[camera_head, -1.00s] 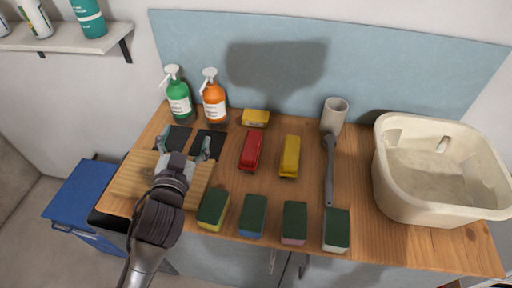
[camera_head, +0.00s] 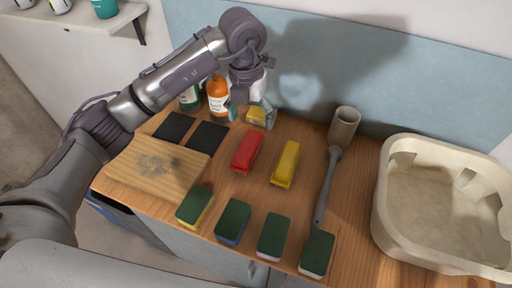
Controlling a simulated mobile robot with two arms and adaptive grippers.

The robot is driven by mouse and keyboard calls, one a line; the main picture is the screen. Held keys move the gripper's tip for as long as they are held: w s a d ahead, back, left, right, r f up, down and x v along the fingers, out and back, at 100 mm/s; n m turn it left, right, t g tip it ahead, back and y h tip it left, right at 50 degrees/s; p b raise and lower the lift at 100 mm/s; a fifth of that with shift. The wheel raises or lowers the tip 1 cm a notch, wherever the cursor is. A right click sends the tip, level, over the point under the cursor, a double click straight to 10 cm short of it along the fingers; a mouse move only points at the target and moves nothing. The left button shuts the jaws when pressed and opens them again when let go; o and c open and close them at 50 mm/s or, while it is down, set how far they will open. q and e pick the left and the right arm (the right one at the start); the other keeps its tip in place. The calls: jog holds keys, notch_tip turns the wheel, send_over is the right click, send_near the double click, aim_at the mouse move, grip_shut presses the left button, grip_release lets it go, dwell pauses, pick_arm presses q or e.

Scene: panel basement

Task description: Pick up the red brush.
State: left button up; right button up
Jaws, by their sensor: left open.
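The red brush (camera_head: 247,150) lies on the wooden counter near its middle, with a yellow brush (camera_head: 286,164) beside it on the right. My right gripper is out of view.
Several green-topped sponges (camera_head: 233,222) line the front edge. A stained cutting board (camera_head: 160,168) and black pads (camera_head: 207,137) are left. Bottles (camera_head: 217,103) stand behind.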

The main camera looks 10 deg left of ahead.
aim_at(247, 145)
pick_arm(q)
jog(key=shift+y, duration=0.3)
jog(key=f, duration=0.2)
jog(key=a+f+p, duration=0.1)
jog(key=f, duration=0.2)
jog(key=f+p, duration=0.1)
jog(key=f, duration=0.2)
jog(key=shift+w+a, duration=0.1)
jog(key=shift+a, duration=0.1)
jog(key=shift+w+f+p, duration=0.1)
jog(key=shift+f+p, duration=0.4)
jog(key=shift+p, duration=0.05)
jog(key=f, duration=0.1)
jog(key=f+p, duration=0.1)
jog(key=f, duration=0.1)
jog(key=shift+w+f+p, duration=0.2)
jog(key=shift+f+p, duration=0.1)
jog(key=shift+f, duration=0.35)
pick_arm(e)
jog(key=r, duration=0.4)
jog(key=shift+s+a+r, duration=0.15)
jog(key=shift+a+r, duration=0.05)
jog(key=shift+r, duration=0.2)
pick_arm(q)
jog(key=shift+c, duration=0.3)
jog(key=c, duration=1.3)
